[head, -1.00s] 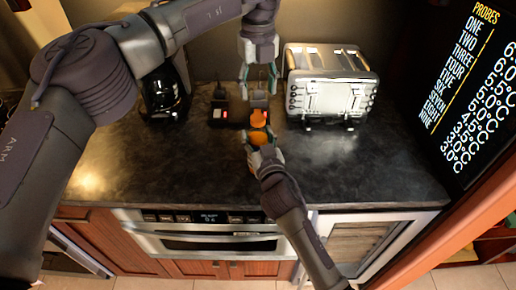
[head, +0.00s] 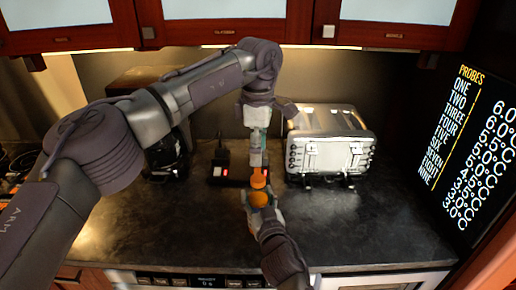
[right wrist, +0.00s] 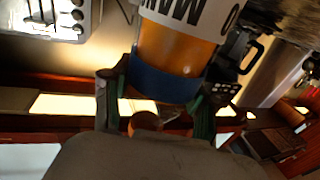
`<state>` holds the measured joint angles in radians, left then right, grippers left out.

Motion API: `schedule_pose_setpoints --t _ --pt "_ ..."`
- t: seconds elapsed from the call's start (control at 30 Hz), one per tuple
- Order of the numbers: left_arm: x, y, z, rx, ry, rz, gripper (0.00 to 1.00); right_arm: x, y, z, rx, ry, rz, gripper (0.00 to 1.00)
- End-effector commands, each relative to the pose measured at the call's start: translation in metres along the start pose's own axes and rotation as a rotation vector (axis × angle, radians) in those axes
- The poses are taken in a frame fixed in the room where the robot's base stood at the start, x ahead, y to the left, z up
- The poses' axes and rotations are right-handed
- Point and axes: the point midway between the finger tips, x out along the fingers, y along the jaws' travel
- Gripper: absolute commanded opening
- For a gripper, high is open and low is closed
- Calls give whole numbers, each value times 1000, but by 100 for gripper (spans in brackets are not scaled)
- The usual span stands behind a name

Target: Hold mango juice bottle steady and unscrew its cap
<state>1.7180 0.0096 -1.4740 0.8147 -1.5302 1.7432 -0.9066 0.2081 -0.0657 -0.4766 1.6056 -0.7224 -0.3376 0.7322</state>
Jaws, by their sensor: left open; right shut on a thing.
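The mango juice bottle shows in the head view as an orange body (head: 258,199) with an orange top part (head: 258,179) above it, over the counter. My right gripper (head: 262,212) is shut on the bottle from the near side. In the right wrist view the bottle (right wrist: 178,48) has orange juice, a white label with dark letters and a blue band, with the right gripper's fingers (right wrist: 157,105) on either side. My left gripper (head: 257,160) is open and points down just above the orange top; whether it touches is unclear. The bottle's lower part is mostly hidden by the right gripper.
A silver toaster (head: 328,150) stands close to the right of the left gripper. A dark device with a red light (head: 220,172) and a coffee maker (head: 166,158) are to the left. Upper cabinets (head: 200,36) hang above. The dark counter (head: 350,225) is clear at the front right.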

Motion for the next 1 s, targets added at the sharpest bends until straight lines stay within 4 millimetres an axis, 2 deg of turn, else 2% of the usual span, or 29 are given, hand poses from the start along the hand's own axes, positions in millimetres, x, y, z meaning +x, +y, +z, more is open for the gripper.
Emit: schedule_pose_setpoints --t 0.4,0.6,0.8,1.0 --pt "0 0 0 1044 0 1 59 0 0 2 0 -4 1 0" --pt "0 0 0 1485 -1 0 59 0 0 2 0 -4 1 0" --pt "0 0 0 1744 -1 0 59 0 0 2 0 -5 1 0" --pt "10 0 -1 1815 -1 -1 59 0 0 2 0 -5 1 0"
